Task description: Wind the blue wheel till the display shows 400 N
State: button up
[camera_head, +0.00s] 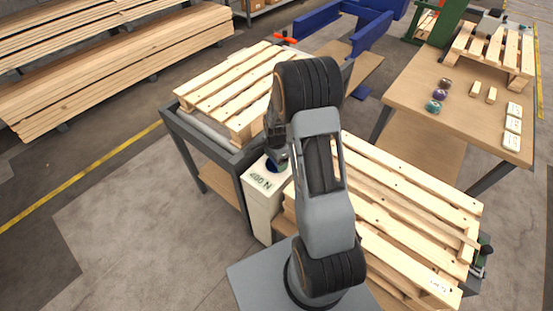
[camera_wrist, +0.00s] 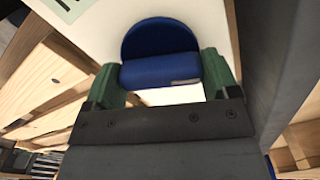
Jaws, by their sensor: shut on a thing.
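The blue wheel (camera_wrist: 160,38) shows in the wrist view between the two green fingers of my gripper (camera_wrist: 162,80). The gripper is shut on the wheel, one finger at each side. In the head view only a little of the blue wheel (camera_head: 271,166) shows below my gripper, on top of a cream box (camera_head: 262,206). The display (camera_head: 261,181) on the box reads 400 N. In the wrist view only a corner of the display (camera_wrist: 66,5) shows at the top left. My arm hides the far side of the wheel in the head view.
A pallet (camera_head: 235,88) lies on the grey-framed stand behind the box. Stacked pallets (camera_head: 405,215) stand close on the right. A wooden table (camera_head: 462,112) with small coloured parts is further right. Timber stacks (camera_head: 110,70) are at the left. The floor at lower left is clear.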

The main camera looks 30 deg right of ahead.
jog(key=shift+w+r, duration=0.1)
dwell(0.3)
jog(key=o, duration=0.8)
notch_tip(320, 180, up, 14)
jog(key=shift+p, duration=0.35)
dwell(0.3)
